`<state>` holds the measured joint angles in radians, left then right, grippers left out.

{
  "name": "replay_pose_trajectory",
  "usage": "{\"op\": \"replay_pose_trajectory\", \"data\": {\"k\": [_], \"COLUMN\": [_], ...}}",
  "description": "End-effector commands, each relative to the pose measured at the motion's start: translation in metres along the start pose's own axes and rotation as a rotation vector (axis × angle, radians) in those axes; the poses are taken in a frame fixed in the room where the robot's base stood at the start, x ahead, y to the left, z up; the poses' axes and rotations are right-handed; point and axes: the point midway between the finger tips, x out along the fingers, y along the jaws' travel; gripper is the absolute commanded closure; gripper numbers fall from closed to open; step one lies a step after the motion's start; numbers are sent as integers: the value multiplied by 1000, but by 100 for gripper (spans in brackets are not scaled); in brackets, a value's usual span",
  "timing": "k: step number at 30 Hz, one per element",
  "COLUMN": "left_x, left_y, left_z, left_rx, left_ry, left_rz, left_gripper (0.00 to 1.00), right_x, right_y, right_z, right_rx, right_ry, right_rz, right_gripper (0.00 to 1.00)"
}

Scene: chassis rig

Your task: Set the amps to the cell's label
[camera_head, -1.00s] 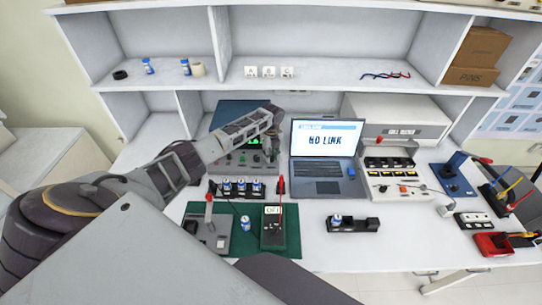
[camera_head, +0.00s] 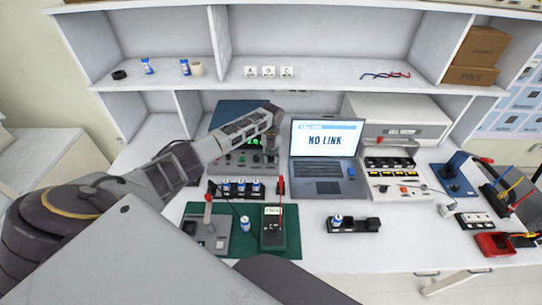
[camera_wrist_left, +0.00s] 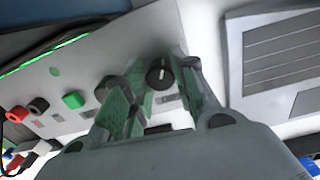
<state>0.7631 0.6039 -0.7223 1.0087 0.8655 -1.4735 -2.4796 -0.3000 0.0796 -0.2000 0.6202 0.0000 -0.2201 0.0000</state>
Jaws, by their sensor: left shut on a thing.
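The power supply (camera_head: 236,163) stands left of the laptop, with a lit green display (camera_head: 254,142); its digits are too small to read. My left gripper (camera_head: 272,117) reaches over its right side. In the left wrist view my left gripper (camera_wrist_left: 164,84) has its green-padded fingers closed around a black knob (camera_wrist_left: 158,72) with a white pointer line. Blue and white cells (camera_head: 242,187) stand in a black rack in front of the supply. One cell (camera_head: 245,222) stands on the green mat, and another (camera_head: 337,219) in a black holder. Their labels cannot be read.
The laptop (camera_head: 328,140) shows "NO LINK". A handheld meter (camera_head: 273,234) with a lit display and a grey device with a lever (camera_head: 207,236) rest on the green mat (camera_head: 240,268). Chargers and tools fill the right side. The front middle of the table is clear.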

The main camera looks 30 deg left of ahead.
Motion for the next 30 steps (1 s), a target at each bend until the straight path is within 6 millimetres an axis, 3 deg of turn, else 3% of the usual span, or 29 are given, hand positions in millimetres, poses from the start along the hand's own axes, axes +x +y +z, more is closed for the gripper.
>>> {"op": "replay_pose_trajectory", "data": {"k": [11,12,16,30], "left_x": [-2,-2,-1,-4], "left_y": [0,0,0,0], "left_z": [2,2,1,0], "left_rx": [3,3,3,3], "left_ry": [-4,-5,-3,-2], "left_rz": [-1,-1,-1,0], "left_gripper": [97,68,51,51], "right_x": [0,0,0,0], "right_y": [0,0,0,1], "right_z": [0,0,0,0], "right_rx": [0,0,0,-1], "right_ry": [0,0,0,0], "right_rz": [0,0,0,1], "right_gripper": [36,36,36,36]}}
